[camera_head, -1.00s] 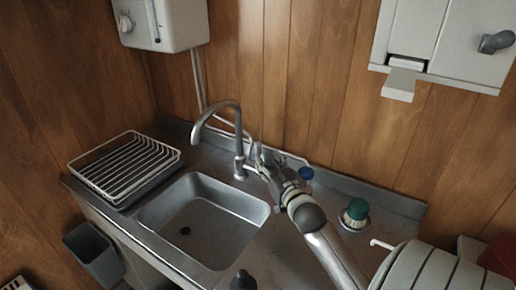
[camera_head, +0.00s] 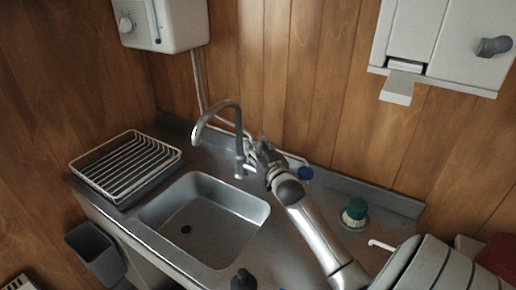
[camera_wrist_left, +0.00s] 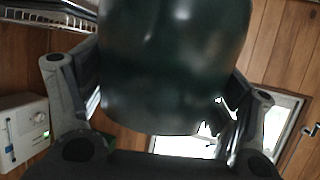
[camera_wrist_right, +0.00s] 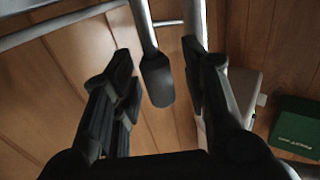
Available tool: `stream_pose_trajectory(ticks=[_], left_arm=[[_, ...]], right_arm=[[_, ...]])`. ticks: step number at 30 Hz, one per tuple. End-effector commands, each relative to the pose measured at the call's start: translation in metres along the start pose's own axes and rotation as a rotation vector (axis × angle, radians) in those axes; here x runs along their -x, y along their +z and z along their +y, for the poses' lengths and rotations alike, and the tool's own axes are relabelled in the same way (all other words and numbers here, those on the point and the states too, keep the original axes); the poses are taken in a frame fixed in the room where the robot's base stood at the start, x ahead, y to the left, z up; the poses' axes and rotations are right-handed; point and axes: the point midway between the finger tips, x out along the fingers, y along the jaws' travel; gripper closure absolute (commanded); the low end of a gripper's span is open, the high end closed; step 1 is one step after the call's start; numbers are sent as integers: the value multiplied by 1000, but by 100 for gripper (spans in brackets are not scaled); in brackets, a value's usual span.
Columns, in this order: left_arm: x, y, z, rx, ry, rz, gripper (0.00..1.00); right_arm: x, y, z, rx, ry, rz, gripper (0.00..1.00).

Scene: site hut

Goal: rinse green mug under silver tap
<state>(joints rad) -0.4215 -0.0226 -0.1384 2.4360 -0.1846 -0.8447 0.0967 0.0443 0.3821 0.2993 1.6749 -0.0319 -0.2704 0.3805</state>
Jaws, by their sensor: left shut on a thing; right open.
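The dark green mug (camera_wrist_left: 175,60) fills the top middle of the left wrist view. My left gripper (camera_wrist_left: 162,80) is shut on it, with a finger on each side. The mug is not visible in the head view. The silver tap (camera_head: 239,135) arches over the back edge of the sink (camera_head: 205,220); no water shows. My right gripper (camera_head: 262,160) is just right of the tap's base. In the right wrist view my right gripper (camera_wrist_right: 158,75) is open, with the tap's dark lever (camera_wrist_right: 158,82) between its fingers; contact cannot be told.
A wire dish rack (camera_head: 125,165) stands left of the sink. A small dark object (camera_head: 243,281) is at the front edge. A white heater (camera_head: 160,25) hangs above left.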

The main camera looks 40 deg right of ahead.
Motion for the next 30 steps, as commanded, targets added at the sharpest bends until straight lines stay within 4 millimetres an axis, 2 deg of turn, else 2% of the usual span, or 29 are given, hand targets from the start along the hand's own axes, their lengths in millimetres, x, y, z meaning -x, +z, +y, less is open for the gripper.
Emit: stream_pose_trajectory(ticks=[2, 11, 19, 27, 30], left_arm=[[0, -1, 0, 0, 0, 3, 50], [0, -1, 0, 0, 0, 3, 50], [0, 0, 0, 0, 0, 3, 50], [-7, 16, 0, 0, 0, 3, 50], [-7, 16, 0, 0, 0, 3, 50]], right_arm=[[0, 0, 0, 0, 0, 0, 62], [0, 0, 0, 0, 0, 0, 100], [0, 0, 0, 2, 0, 2, 100], [6, 4, -9, 88, 1, 68, 100], [8, 1, -10, 106, 1, 81, 100]])
